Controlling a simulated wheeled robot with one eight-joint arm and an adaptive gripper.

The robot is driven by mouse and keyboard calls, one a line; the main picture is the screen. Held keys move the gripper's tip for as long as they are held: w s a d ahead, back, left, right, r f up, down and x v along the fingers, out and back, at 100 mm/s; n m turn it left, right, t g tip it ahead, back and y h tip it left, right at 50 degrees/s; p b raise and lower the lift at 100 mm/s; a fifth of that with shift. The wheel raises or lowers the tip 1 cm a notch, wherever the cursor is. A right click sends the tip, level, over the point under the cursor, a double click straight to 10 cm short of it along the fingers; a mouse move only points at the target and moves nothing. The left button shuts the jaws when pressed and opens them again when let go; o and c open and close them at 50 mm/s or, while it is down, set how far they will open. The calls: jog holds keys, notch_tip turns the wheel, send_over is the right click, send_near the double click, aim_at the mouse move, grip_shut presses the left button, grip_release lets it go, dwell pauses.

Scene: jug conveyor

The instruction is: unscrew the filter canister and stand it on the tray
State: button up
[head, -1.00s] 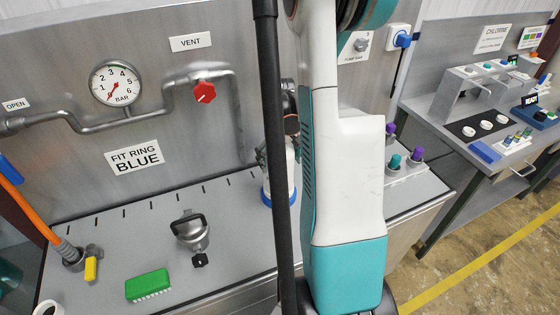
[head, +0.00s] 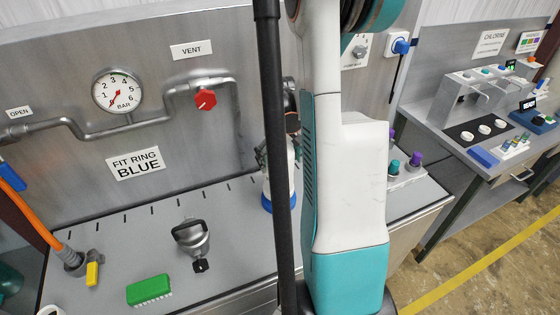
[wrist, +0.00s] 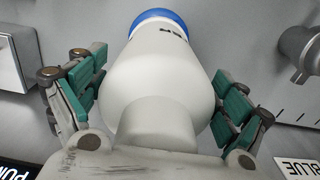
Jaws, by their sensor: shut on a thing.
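The filter canister (wrist: 160,70) is a white rounded body with a blue end, filling the middle of the wrist view. My gripper (wrist: 160,88) has its green-padded fingers on both sides of the body, shut on it. In the head view the canister (head: 267,185) shows as a white sliver with its blue end down, low over or on the grey worktop; I cannot tell whether it touches. My black column and white-and-teal arm hide most of it and the gripper there. I cannot make out which surface is the tray.
Behind are a pipe with a red vent knob (head: 205,99) and a gauge (head: 117,90).

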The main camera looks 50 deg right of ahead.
jog(key=shift+r, duration=0.1)
notch_tip(320, 180, up, 18)
jog(key=p, duration=1.1)
dwell(1.0)
jog(key=shift+f, duration=0.25)
